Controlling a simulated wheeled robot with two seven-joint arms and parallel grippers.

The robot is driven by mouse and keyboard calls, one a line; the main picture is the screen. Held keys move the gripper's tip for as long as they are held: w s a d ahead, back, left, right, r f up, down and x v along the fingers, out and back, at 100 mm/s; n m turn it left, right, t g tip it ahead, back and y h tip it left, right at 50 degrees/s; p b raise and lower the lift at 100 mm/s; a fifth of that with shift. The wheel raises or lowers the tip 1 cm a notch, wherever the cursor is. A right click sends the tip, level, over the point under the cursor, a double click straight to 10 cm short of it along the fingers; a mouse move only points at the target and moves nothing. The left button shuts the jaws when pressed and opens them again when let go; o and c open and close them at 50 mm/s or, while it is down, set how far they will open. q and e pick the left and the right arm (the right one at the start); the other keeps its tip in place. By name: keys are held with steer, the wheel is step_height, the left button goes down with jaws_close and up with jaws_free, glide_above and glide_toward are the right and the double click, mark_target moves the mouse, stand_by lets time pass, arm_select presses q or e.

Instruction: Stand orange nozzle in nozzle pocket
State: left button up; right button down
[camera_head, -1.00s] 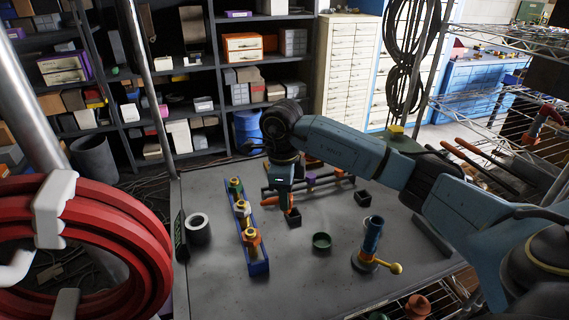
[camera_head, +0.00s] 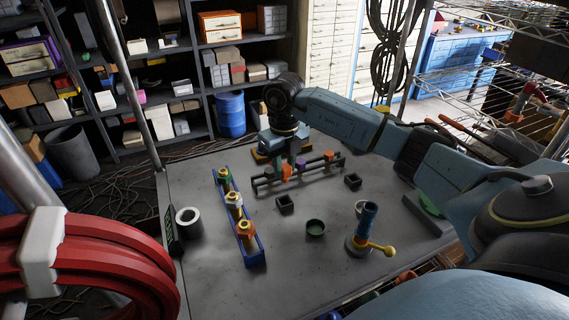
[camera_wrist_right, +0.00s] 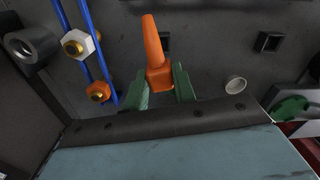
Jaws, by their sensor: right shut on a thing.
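My right gripper (camera_wrist_right: 162,80) is shut on the orange nozzle (camera_wrist_right: 154,45), its green fingers on either side of the wider end. The narrow end points away from the fingers. In the head view the right gripper (camera_head: 285,158) points down above the table, with the orange nozzle (camera_head: 286,172) below it, in front of the dark rack. In the wrist view one pocket (camera_wrist_right: 166,43) is just beside the nozzle. My left gripper is out of view.
A blue tray (camera_head: 257,262) with several fittings is on the left, beside a grey ring (camera_head: 189,223). A dark rack (camera_head: 262,185) holds coloured pieces.

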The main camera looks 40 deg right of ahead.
mark_target(284, 182)
steer(key=shift+f+b, duration=1.95)
steer(key=shift+f, duration=0.95)
steer(key=shift+f, duration=0.15)
steer(key=shift+f+b, duration=1)
steer(key=shift+f, duration=0.55)
steer(key=c, duration=1.1)
jaws_free()
steer(key=shift+o, duration=0.2)
steer(key=shift+r, duration=0.1)
step_height(284, 182, up, 6)
steer(key=p, duration=0.4)
steer(key=shift+p, duration=0.4)
